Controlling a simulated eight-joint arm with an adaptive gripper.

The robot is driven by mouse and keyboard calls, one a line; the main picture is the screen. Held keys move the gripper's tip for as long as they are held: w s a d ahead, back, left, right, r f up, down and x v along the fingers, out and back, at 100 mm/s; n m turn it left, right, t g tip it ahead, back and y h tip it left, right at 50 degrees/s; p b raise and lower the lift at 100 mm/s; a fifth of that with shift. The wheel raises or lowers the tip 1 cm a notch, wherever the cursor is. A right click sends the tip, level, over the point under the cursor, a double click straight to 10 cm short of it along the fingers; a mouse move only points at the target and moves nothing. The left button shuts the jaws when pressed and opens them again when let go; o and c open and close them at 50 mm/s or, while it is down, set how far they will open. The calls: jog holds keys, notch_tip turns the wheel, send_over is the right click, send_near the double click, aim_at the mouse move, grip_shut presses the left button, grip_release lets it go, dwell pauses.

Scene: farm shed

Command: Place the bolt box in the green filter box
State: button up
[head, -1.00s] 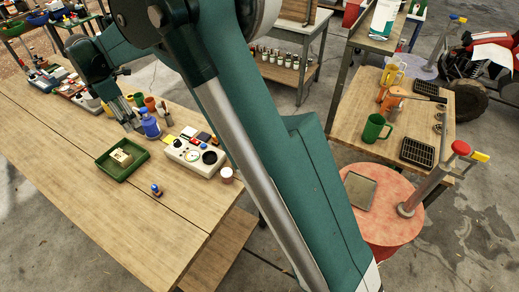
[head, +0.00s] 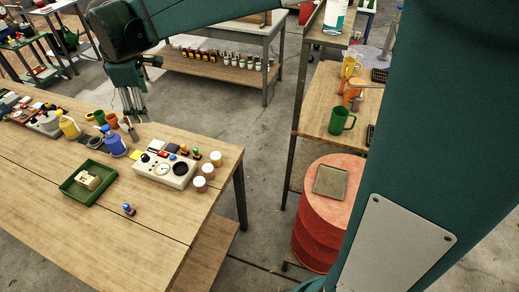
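A shallow green tray-like box (head: 67,190), which looks like the green filter box, sits on the wooden table at the left. A small cream box (head: 88,180) with dark marking lies inside it, apart from my gripper. This may be the bolt box, but its label is too small to read. My gripper (head: 133,113) points down at the far edge of the table, behind and right of the blue bottle. Its fingers look close together and I see nothing clearly held between them. Its opening is too small to judge.
A blue bottle (head: 114,141) and a white gauge panel (head: 165,170) stand near the tray, with white-lidded jars (head: 208,170) to the right. A small blue-topped item (head: 128,209) stands in front. The near tabletop (head: 90,245) is mostly clear.

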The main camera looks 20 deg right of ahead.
jog(key=s+d+r+m+t, duration=0.2)
jog(key=s+d+m, duration=0.5)
jog(key=s+d, duration=0.9)
jog(key=s+d+f+m+t, duration=0.1)
jog(key=s+d+f+m, duration=0.2)
jog(key=s, duration=0.4)
jog(key=s+d+f+m, duration=0.3)
jog(key=s+d+m, duration=0.2)
jog(key=s+d, duration=0.3)
jog(key=shift+s+d+f+t, duration=0.2)
jog(key=shift+f+t, duration=0.1)
jog(key=shift+t, duration=0.1)
notch_tip(320, 180, down, 4)
jog(key=b, duration=0.4)
